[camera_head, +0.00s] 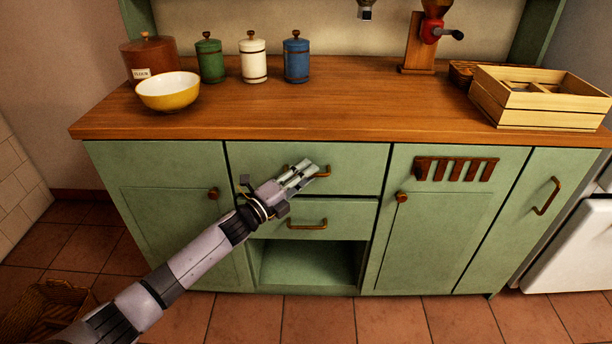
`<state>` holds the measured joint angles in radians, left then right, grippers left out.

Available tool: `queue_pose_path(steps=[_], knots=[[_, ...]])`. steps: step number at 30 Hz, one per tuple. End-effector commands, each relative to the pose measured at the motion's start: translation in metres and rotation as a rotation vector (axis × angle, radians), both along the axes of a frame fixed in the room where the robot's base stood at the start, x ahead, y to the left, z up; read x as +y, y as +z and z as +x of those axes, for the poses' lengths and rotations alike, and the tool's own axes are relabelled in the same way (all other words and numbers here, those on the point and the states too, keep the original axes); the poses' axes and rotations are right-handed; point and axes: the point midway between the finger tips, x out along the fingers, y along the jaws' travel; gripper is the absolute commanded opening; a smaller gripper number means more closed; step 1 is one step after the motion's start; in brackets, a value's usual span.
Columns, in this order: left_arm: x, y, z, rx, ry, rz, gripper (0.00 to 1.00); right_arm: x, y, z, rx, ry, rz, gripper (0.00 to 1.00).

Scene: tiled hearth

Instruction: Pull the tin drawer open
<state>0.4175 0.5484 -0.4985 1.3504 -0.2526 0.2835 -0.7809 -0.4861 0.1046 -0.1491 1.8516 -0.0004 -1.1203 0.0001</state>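The green cabinet has two stacked drawers in its middle, and the frame does not show which one is the tin drawer. The upper drawer (352,168) and the lower drawer (352,218) both look closed, each with a brass handle. My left gripper (303,172) is in front of the upper drawer, at its handle (324,171), and covers part of that handle. I cannot tell whether the fingers are around the handle or only in front of it, nor whether they are shut. The lower handle (307,224) is free. My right gripper is not in view.
An open niche (305,264) is under the drawers. Cupboard doors flank them, with a knob (213,194) at left and another (402,197) at right. The wooden counter (340,105) above holds a yellow bowl (168,94), several canisters and a wooden crate (537,115).

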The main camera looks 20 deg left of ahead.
Motion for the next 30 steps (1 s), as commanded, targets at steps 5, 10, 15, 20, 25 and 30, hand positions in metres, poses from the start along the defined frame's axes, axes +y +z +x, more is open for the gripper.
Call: queue_pose_path(steps=[5,10,15,20,25,30], knots=[[-0.0022,0.0008,0.0044,0.0,0.0,0.001,0.3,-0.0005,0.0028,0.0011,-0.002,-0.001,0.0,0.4],[-0.0022,0.0008,0.0042,0.0,0.0,0.0,0.3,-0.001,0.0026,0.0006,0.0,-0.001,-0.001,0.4],[-0.0022,0.0009,0.0041,0.0,0.0,0.0,0.19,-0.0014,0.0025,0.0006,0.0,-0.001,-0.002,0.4],[-0.0021,0.0009,0.004,0.0,0.0,0.0,0.08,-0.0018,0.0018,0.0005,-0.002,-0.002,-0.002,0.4],[-0.0021,0.0007,0.0039,0.0,0.0,0.001,0.0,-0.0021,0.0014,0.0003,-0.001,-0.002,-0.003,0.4],[-0.002,0.0005,0.0039,0.0,0.0,0.001,0.0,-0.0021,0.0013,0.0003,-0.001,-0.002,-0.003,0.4]])
